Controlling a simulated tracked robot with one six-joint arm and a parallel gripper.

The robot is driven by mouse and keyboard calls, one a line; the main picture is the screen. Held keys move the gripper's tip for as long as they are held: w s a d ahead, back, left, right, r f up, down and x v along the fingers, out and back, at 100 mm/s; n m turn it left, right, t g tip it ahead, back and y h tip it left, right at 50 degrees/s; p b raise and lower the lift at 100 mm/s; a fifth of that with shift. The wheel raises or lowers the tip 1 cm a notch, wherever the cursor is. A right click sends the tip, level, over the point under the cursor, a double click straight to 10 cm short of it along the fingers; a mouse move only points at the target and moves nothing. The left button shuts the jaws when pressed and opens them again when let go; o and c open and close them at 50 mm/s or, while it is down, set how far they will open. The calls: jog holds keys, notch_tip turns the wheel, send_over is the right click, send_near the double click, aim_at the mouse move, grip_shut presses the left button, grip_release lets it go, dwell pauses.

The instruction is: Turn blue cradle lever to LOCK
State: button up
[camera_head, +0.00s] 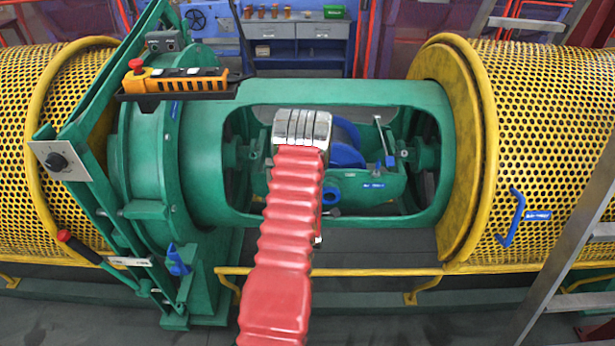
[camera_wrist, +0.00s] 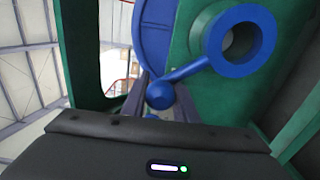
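The blue cradle lever has a round ring-shaped hub (camera_head: 331,195) on the green cradle inside the machine's opening. In the wrist view its hub (camera_wrist: 240,42) is at upper right, and its arm slants down left to a ball knob (camera_wrist: 160,95). My gripper (camera_wrist: 164,92) has its two dark fingers apart, one on each side of the knob in the picture. I cannot tell whether they touch it. In the head view my red arm and silver wrist cover part of the cradle and hide most of the gripper and the lever's arm.
The green frame (camera_head: 210,160) surrounds the opening, with a blue spool (camera_head: 346,148) inside. Yellow mesh guards (camera_head: 545,130) stand on both sides. A yellow rail (camera_head: 360,271) runs along the front. An orange pendant (camera_head: 175,82) and another blue handle (camera_head: 514,218) are farther out.

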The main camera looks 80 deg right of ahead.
jog(key=o, duration=0.4)
jog(key=shift+s+f, duration=0.25)
jog(key=shift+s, duration=0.05)
jog(key=shift+o, duration=0.2)
jog(key=shift+r, duration=0.1)
jog(key=shift+w, duration=0.1)
jog(key=shift+a, duration=0.15)
jog(key=s+a, duration=0.2)
jog(key=a, duration=1.1)
jog(key=shift+a, duration=0.25)
